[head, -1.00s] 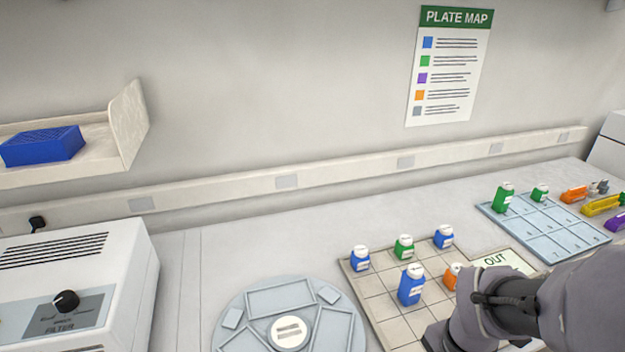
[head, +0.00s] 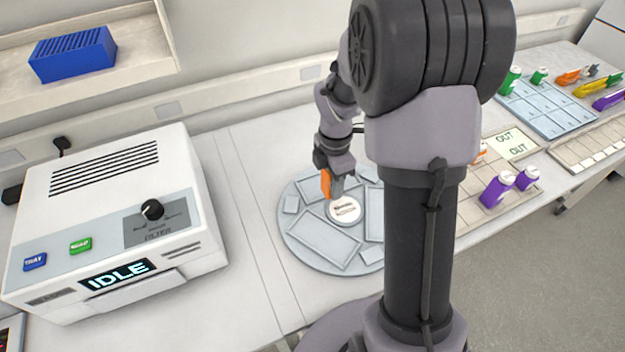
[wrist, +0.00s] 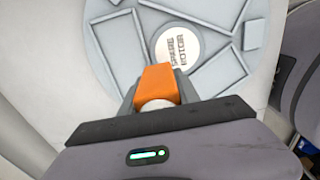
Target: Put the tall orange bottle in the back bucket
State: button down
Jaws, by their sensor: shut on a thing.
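My gripper (head: 328,178) is shut on the tall orange bottle (head: 325,184), which hangs at the back left part of the round grey rotor (head: 292,237). In the wrist view the orange bottle (wrist: 160,84) is between the jaws, its white cap toward my wrist, with the rotor (wrist: 90,45) beyond. The rotor has a white labelled hub (head: 343,208) and several outlined recesses, one at the front (head: 322,238). The bottle's height above the rotor cannot be told.
The white machine (head: 120,215) reading IDLE stands left of the rotor. A blue rack (head: 73,54) is on a shelf. My arm hides the bench's middle.

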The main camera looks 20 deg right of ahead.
send_over(315, 188)
jog(key=shift+s+d+f+b, duration=0.15)
jog(key=shift+s+f+b, duration=0.05)
jog(key=shift+f+b, duration=0.15)
jog(key=f, duration=0.1)
jog(key=f+b, duration=0.2)
jog(key=shift+w+f, duration=0.3)
jog(key=shift+f, duration=0.1)
jog(key=shift+r, duration=0.2)
jog(key=c, duration=0.9)
grip_release()
jog(key=shift+f, duration=0.15)
